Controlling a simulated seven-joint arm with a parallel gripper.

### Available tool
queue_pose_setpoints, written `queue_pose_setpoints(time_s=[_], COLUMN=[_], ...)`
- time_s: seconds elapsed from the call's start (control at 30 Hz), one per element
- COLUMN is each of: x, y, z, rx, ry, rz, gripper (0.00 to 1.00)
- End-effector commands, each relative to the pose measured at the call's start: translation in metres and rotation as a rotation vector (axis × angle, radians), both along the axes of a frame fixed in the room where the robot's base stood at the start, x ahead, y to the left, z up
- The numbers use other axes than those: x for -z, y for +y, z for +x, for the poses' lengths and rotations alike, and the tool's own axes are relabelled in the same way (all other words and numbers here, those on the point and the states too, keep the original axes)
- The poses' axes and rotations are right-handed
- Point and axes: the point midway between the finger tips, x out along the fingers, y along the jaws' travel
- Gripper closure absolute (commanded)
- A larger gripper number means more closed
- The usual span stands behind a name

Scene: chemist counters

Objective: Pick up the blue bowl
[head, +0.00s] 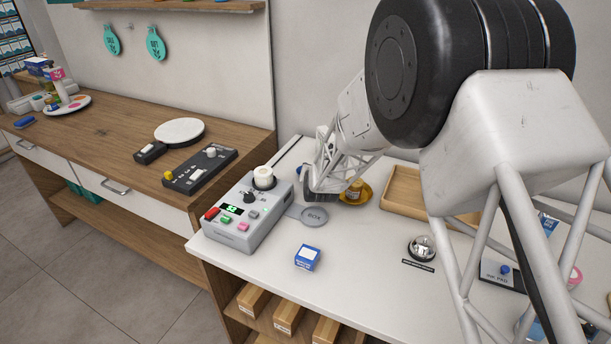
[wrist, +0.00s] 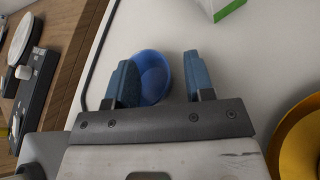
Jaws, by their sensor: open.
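The blue bowl (wrist: 154,68) is in the wrist view on the white counter, between the two blue fingers of my gripper (wrist: 158,62). The fingers are apart, one on each side of it. The left finger overlaps the bowl's left edge in the picture, and the right finger is close to its right edge. I cannot tell whether either touches it.
A golden dish (head: 364,192) is right of my arm's end; it also shows in the wrist view (wrist: 291,142). A grey button device (head: 240,226) stands at the left, a wooden tray (head: 402,207) behind right. A small blue box (head: 307,258) and a bell (head: 422,248) stand in front.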

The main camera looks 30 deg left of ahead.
Motion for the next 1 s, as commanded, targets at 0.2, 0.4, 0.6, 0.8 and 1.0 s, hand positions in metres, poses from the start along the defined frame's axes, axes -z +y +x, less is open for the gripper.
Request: queue_pose_setpoints(time_s=[0.2,0.4,0.6,0.8,1.0], x=[0.0,0.0,0.0,0.0001,0.0001], y=[-0.0001,-0.0001,-0.0001,-0.0001,-0.0001], z=[0.0,0.0,0.0,-0.0001,-0.0001], rx=[0.0,0.0,0.0,0.0,0.0], ry=[0.0,0.0,0.0,0.0,0.0], rz=[0.0,0.0,0.0,0.0,0.0], gripper=[0.51,0.51,0.67,0.97,1.0])
